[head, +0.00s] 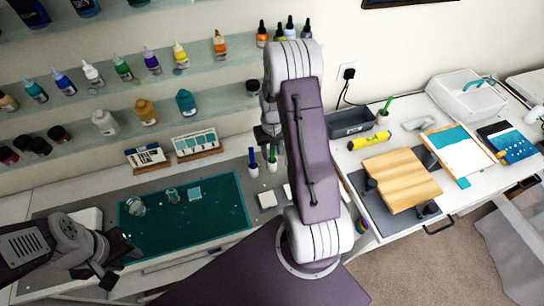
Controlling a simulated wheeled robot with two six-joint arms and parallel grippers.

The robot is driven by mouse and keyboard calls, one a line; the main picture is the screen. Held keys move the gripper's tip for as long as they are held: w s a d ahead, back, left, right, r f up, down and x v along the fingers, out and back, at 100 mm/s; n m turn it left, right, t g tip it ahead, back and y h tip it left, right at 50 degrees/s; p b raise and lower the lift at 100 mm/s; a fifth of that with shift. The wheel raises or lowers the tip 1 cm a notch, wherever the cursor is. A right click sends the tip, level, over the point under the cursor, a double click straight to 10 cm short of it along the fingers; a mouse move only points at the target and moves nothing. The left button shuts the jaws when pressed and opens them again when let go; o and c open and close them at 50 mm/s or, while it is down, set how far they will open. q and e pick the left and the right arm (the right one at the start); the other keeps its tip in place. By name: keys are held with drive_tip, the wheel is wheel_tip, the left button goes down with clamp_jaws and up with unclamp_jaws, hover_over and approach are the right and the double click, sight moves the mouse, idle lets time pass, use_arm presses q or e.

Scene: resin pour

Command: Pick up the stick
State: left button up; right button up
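Several stick-like things show. A blue one stands in a small white cup (253,168), and a green one stands in a second small cup (271,165) just right of it. Another green stick (388,102) stands in a cup on the white desk at the right. I cannot tell which of these is the task's stick. My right gripper (268,140) hangs above and close to the two small cups, partly hidden by my own arm. My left gripper (115,268) is at the lower left, by the front left of the teal mat. The finger gaps are too unclear to read.
The teal mat (215,220) holds small clear cups (136,206). Sample cards (195,145) stand behind it. Shelves of bottles (120,70) line the wall. On the right desk are a wooden board (402,180), a yellow tool (370,141) and a dark tray (351,123).

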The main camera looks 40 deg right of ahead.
drive_tip(key=shift+s, duration=0.1)
clamp_jaws()
drive_tip(key=shift+r, duration=0.35)
wheel_tip(320, 180, up, 9)
drive_tip(key=shift+r+b, duration=0.15)
drive_tip(key=shift+b, duration=0.6)
